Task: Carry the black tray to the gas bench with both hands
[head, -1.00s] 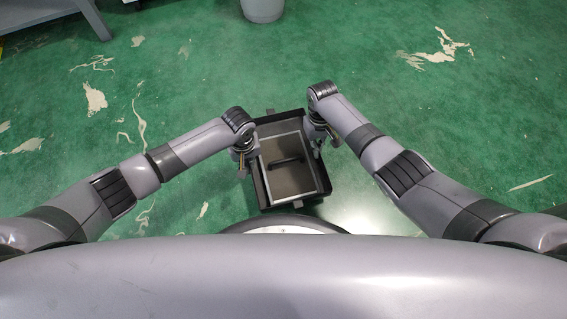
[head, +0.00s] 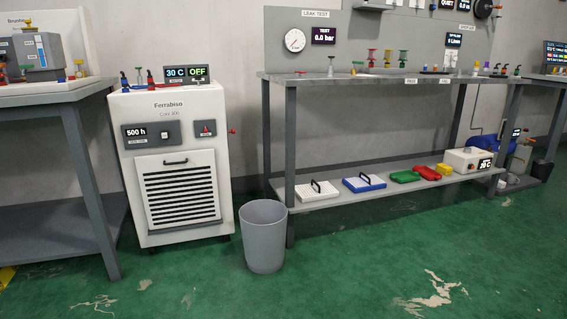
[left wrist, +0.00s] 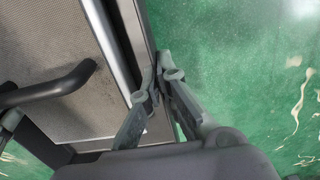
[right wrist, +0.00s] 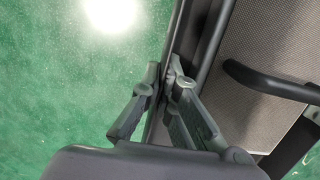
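The black tray shows only in the wrist views. In the left wrist view its wall (left wrist: 137,35) runs between the fingertips of my left gripper (left wrist: 158,80), which is shut on it. In the right wrist view the opposite wall (right wrist: 187,50) is between the fingertips of my right gripper (right wrist: 168,80), also shut on it. A grey meshed panel (left wrist: 75,35) with a black handle (left wrist: 50,90) lies in the tray. Green floor shows beyond the tray. In the head view, a long bench (head: 350,79) stands under a leak test panel; I cannot tell whether it is the gas bench.
A white Ferrabian cooler (head: 180,110) and a grey bin (head: 263,235) stand left of the long bench. Its lower shelf (head: 325,198) holds panels, coloured trays and a white device. Another bench (head: 50,98) is at far left. The floor in front is open.

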